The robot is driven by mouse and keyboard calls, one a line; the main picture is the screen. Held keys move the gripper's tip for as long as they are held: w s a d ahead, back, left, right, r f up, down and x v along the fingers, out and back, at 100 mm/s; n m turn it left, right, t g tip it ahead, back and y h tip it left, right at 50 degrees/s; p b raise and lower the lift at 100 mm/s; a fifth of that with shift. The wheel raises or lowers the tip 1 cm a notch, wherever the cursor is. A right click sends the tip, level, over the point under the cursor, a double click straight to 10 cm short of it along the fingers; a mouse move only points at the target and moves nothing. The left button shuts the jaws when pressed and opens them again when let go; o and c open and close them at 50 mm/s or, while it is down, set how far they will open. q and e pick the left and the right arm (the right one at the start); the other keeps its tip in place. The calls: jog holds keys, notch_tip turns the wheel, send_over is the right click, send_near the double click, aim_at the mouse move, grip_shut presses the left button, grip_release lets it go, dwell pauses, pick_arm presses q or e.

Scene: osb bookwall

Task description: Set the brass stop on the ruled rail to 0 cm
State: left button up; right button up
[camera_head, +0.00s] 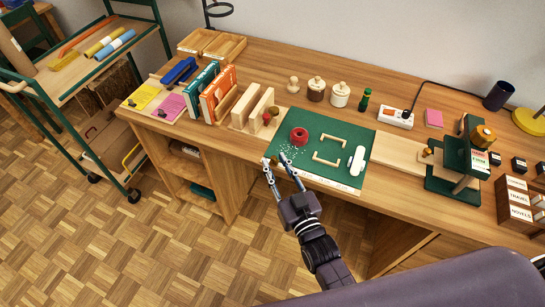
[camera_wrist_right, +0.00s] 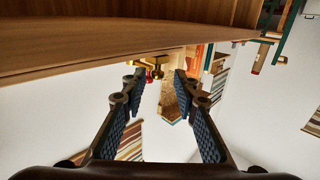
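A pale ruled rail (camera_head: 330,183) with small marks runs along the front edge of the desk, below the green mat. A small brass piece (camera_head: 274,161), which looks like the stop, shows between the fingertips of my right gripper (camera_head: 279,161) at the rail's left part. In the right wrist view, brass parts with a red knob (camera_wrist_right: 157,73) lie ahead, between the open fingers of the right gripper (camera_wrist_right: 156,85). The fingers are apart and do not visibly touch it. The stop's exact reading cannot be told. My left gripper is not in view.
On the green mat (camera_head: 318,125) stand a red ring (camera_head: 299,136), two wooden brackets and a white rounded object (camera_head: 357,160). Books (camera_head: 217,95) and wooden blocks stand to the left, a green press (camera_head: 460,160) to the right. The floor in front is clear.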

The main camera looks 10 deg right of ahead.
jog(key=s+d, duration=0.1)
jog(key=s, duration=0.7)
jog(key=shift+s+d, duration=0.3)
jog(key=shift+s, duration=0.05)
jog(key=s+d+f+g, duration=0.1)
jog(key=s+f+g, duration=0.25)
jog(key=f, duration=0.75)
jog(key=s+d+f+g+h, duration=0.15)
jog(key=s+f, duration=0.25)
jog(key=f, duration=0.7)
jog(key=s+f+g, duration=0.4)
jog(key=f, duration=0.7)
jog(key=s+d+f+g, duration=0.2)
jog(key=s+f, duration=0.3)
jog(key=s, duration=0.3)
jog(key=s+d+f+g+h, duration=0.1)
jog(key=s+d+f+g, duration=0.2)
jog(key=s, duration=0.5)
jog(key=s+d+f+g+h, duration=0.1)
jog(key=s+d+f+g, duration=0.1)
jog(key=s+d+f, duration=0.2)
jog(key=s+f, duration=0.3)
jog(key=shift+s+g, duration=0.3)
jog(key=shift+s, duration=0.1)
